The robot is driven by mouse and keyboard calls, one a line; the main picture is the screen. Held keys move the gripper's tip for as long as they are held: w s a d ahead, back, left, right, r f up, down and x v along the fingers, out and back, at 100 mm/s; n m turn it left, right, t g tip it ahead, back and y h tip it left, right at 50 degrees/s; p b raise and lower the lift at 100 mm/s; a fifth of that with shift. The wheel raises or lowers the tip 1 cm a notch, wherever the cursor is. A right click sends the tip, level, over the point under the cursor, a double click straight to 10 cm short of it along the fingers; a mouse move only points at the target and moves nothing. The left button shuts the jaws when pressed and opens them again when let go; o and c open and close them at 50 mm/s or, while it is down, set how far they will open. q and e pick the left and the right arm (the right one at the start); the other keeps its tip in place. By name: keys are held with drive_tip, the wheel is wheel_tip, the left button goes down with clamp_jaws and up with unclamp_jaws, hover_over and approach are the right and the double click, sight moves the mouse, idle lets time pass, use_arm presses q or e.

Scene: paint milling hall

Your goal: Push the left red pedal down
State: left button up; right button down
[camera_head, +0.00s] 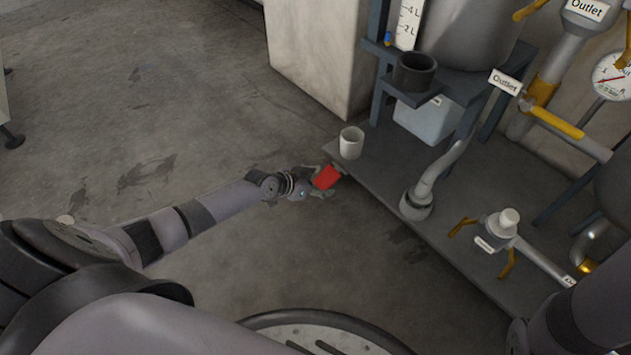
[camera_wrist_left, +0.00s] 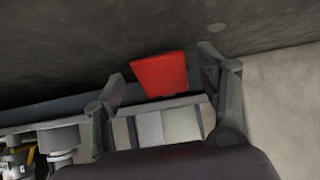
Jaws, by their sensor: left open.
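The red pedal (camera_head: 327,177) sticks out low at the left corner of the grey platform in the head view. My left gripper (camera_head: 319,181) is at the pedal, and its fingers partly hide the pedal's edges. In the left wrist view the red pedal (camera_wrist_left: 160,75) shows between the two spread fingertips of my left gripper (camera_wrist_left: 163,72). The gripper is open, with the pedal in the gap or just beyond it; I cannot tell whether they touch. My right gripper is not in view; only part of my right arm shows at the lower right.
The grey platform (camera_head: 398,199) carries a white cup (camera_head: 351,143), pipes and a valve (camera_head: 502,224). A dark cup (camera_head: 414,72) sits on a blue-grey stand. A pale pillar (camera_head: 315,55) rises behind. The concrete floor at left is clear.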

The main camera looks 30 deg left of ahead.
use_arm(q)
drive_tip(key=v, duration=1.2)
drive_tip(key=shift+d, duration=0.15)
